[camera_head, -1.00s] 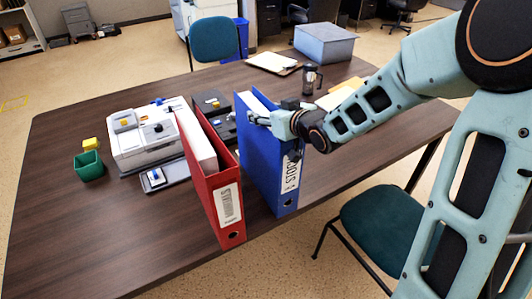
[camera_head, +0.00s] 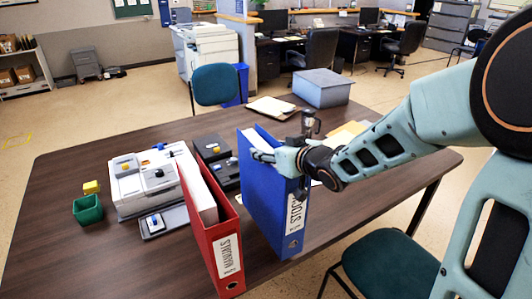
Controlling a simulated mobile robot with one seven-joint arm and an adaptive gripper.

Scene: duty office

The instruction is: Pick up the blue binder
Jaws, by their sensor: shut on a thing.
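The blue binder (camera_head: 265,195) stands upright on the right half of the dark table, its labelled spine facing the near edge. My gripper (camera_head: 277,160) comes from the right and is shut on the upper part of the blue binder, near its spine side. One finger shows over the binder's top; the other is partly hidden by my wrist. I cannot tell whether the binder's bottom edge touches the table.
A red binder (camera_head: 212,235) stands close on the left, apart from the blue one. Behind are a black desk device (camera_head: 213,148), a white machine (camera_head: 140,186), and a dark cup (camera_head: 310,124). A green bin (camera_head: 88,210) sits left. A teal chair (camera_head: 385,262) is near right.

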